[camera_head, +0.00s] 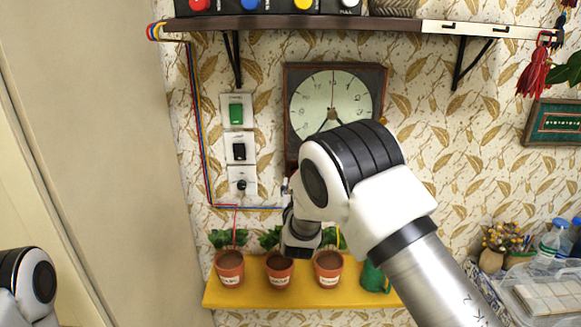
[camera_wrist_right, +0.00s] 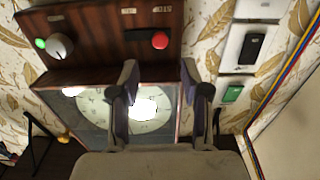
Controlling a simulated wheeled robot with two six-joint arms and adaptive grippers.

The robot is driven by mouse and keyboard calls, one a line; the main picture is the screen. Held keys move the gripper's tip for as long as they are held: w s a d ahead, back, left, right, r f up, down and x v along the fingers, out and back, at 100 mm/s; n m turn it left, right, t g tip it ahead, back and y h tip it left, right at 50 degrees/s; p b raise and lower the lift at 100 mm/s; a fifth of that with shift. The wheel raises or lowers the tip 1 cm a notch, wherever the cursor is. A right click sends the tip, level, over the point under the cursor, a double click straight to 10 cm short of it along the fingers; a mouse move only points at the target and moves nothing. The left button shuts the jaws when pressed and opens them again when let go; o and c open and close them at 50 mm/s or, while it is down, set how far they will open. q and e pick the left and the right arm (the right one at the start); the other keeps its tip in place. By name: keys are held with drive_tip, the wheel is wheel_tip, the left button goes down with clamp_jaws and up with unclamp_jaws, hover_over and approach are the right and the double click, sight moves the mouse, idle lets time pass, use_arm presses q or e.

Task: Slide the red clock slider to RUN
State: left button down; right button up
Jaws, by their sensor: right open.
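The wall clock (camera_head: 335,92) has a dark wooden frame and a pale face; my right arm covers its lower part in the head view. In the right wrist view, turned over, its wooden panel (camera_wrist_right: 105,62) carries the red slider knob (camera_wrist_right: 160,40) at the right end of a short dark slot (camera_wrist_right: 138,35). The labels beside the slot are too small to read. My right gripper (camera_wrist_right: 159,73) is open and empty, its fingertips just short of the red knob with a visible gap. Its fingers are hidden in the head view. My left gripper is out of view.
A grey knob (camera_wrist_right: 60,46) and green light (camera_wrist_right: 40,43) share the panel. Wall switches (camera_head: 238,150) stand left of the clock in the head view. A shelf (camera_head: 300,24) hangs above. Potted plants (camera_head: 229,266) stand on a yellow shelf (camera_head: 255,300) below.

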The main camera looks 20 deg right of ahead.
drive_tip(key=p+x, duration=0.2)
drive_tip(key=x, duration=0.4)
drive_tip(key=shift+w+f, duration=0.2)
drive_tip(key=shift+w, duration=0.05)
drive_tip(key=shift+s+d, duration=0.1)
drive_tip(key=c, duration=0.3)
clamp_jaws()
drive_tip(key=d, duration=0.1)
drive_tip(key=d+b, duration=0.1)
drive_tip(key=d, duration=0.1)
drive_tip(key=shift+s+d, duration=0.2)
drive_tip(key=shift+s, duration=0.2)
